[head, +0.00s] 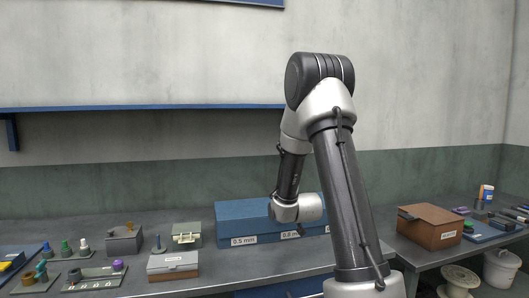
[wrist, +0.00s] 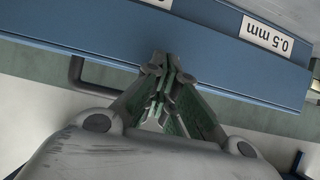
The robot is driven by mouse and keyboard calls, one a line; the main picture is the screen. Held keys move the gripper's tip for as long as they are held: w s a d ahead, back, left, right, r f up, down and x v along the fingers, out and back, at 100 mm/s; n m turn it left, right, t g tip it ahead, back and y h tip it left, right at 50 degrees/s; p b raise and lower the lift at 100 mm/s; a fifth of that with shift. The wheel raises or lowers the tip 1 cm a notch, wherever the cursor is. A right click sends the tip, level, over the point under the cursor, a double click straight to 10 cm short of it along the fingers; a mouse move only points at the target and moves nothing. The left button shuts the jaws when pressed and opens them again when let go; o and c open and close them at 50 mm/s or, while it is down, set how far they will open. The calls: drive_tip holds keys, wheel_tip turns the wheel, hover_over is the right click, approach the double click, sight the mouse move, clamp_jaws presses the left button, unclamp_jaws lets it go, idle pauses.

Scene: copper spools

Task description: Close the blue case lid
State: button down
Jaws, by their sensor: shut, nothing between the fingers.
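A brown box (head: 430,227) stands on the right bench. A white bucket (head: 501,268) and spool (head: 458,281) are below it. The wall is close behind.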

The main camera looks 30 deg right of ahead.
drive_tip(key=shift+f, duration=0.15)
drive_tip(key=shift+s, duration=0.1)
idle(0.3)
drive_tip(key=v, duration=0.7)
drive_tip(key=s+f+g, duration=0.1)
drive_tip(key=s+f, duration=0.1)
drive_tip(key=s+a+f+g, duration=0.1)
drive_tip(key=s+f+g, duration=0.1)
drive_tip(key=s, duration=0.1)
drive_tip(key=s+f+g+y, duration=0.1)
drive_tip(key=s+f, duration=0.1)
drive_tip(key=f, duration=0.1)
drive_tip(key=shift+s+a+f+g, duration=0.1)
drive_tip(key=shift+s+a+g, duration=0.15)
drive_tip(key=shift+g, duration=0.15)
drive_tip(key=s+a+r+n+g+y, duration=0.1)
drive_tip(key=s+a+r, duration=0.4)
drive_tip(key=s+r, duration=0.4)
drive_tip(key=s+a+r+n+g+y, duration=0.1)
drive_tip(key=s+a+r, duration=0.5)
drive_tip(key=s, duration=0.8)
drive_tip(key=shift+s+a+r+n+g, duration=0.2)
drive_tip(key=shift+a+r+n+g, duration=0.15)
drive_tip(key=shift+r, duration=1.2)
